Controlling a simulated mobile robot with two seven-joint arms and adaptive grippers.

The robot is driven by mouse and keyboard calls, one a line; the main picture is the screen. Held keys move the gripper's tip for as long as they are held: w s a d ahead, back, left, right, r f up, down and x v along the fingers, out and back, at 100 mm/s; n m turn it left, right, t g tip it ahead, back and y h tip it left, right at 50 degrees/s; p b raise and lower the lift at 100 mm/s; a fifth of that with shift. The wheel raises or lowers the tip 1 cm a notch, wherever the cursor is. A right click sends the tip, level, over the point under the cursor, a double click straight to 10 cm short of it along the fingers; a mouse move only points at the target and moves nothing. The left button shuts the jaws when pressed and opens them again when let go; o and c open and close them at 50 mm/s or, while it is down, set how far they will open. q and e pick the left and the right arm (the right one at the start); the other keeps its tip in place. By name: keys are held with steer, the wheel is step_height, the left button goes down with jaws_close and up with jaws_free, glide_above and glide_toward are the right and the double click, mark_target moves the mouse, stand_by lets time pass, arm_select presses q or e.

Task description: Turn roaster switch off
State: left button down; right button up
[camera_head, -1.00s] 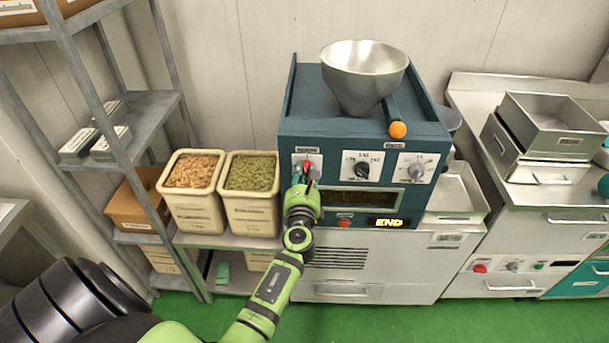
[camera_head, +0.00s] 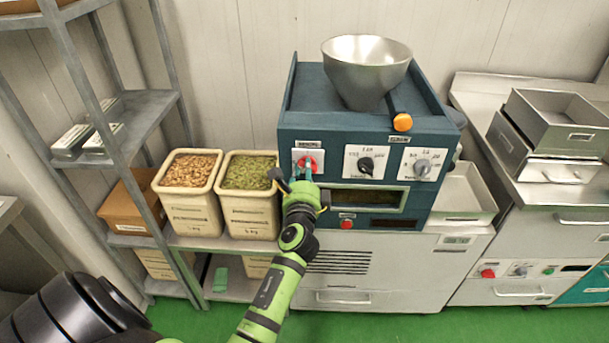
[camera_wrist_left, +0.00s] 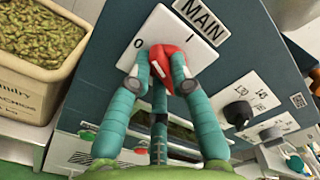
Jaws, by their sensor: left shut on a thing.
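The roaster (camera_head: 345,128) is a dark teal machine with a metal hopper on top. Its main switch (camera_head: 308,161) is a red knob on a white plate at the left of the front panel. In the left wrist view the red knob (camera_wrist_left: 172,66) sits under a MAIN label, between the marks 0 and I. My left gripper (camera_head: 307,170) is at the switch, its teal fingers shut on the red knob from both sides. The roaster's lower display is dark. My right gripper is not in view.
Two bins of nuts (camera_head: 190,170) and green seeds (camera_head: 250,173) stand left of the roaster on a low shelf. Two other dials (camera_head: 366,165) are right of the switch. A grey shelf rack (camera_head: 150,115) stands at the left. Metal trays (camera_head: 560,125) lie at the right.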

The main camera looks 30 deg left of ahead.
arm_select(q)
steer(key=n+b, duration=0.1)
steer(key=n, duration=0.1)
steer(key=n+b, duration=0.1)
steer(key=n, duration=0.1)
steer(key=shift+d+f+n, duration=0.1)
steer(key=shift+f+n, duration=0.1)
steer(key=shift+n, duration=0.2)
stand_by(0.4)
steer(key=c, duration=1.1)
jaws_free()
steer(key=shift+r, duration=0.15)
